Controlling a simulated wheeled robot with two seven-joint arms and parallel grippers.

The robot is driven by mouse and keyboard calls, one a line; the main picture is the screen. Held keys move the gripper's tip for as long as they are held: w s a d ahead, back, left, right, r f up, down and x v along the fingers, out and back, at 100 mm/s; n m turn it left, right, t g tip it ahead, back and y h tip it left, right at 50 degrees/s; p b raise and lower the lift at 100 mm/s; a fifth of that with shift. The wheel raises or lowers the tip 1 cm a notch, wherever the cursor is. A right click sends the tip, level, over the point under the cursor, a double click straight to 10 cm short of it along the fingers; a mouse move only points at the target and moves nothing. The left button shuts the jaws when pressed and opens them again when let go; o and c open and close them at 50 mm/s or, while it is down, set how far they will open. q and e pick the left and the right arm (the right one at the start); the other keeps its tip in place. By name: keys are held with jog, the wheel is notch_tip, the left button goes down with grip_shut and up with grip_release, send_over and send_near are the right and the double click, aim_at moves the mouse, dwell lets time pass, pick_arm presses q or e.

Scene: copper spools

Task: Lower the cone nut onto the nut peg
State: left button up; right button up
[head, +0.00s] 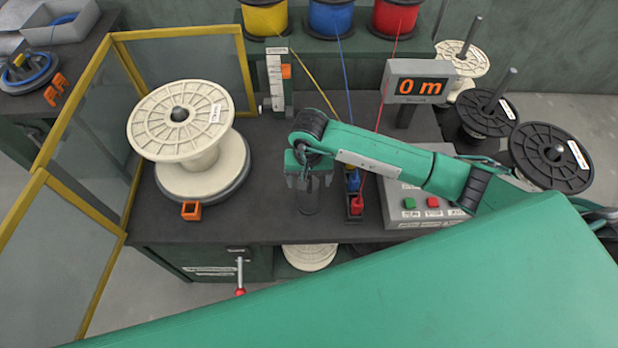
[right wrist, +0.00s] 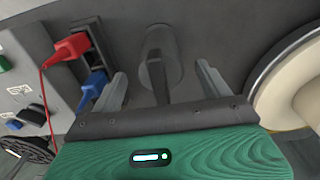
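My right gripper (head: 312,186) points down above the dark bench, left of the control box. In the right wrist view its two fingers (right wrist: 160,88) stand wide apart with clear gaps inside. Between and beyond them is a grey, rounded upright piece (right wrist: 160,48) with a dark narrow post in front of it. In the head view this grey piece (head: 311,203) stands on the bench right under the gripper, partly hidden by it. I cannot tell cone nut from nut peg here. Neither finger appears to touch it. My left gripper is not in view.
A cream spool (head: 155,128) stands on a round base at left, with an orange block (head: 191,210) before it. Red (head: 356,205) and blue (head: 352,182) clips sit close right of the gripper. A button box (head: 425,215) is further right. Yellow-framed panels (head: 95,110) bound the left.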

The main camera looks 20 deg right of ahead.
jog(key=shift+r, duration=0.45)
notch_tip(320, 180, up, 13)
jog(key=b, duration=0.3)
jog(key=shift+a+f, duration=0.1)
dwell(0.6)
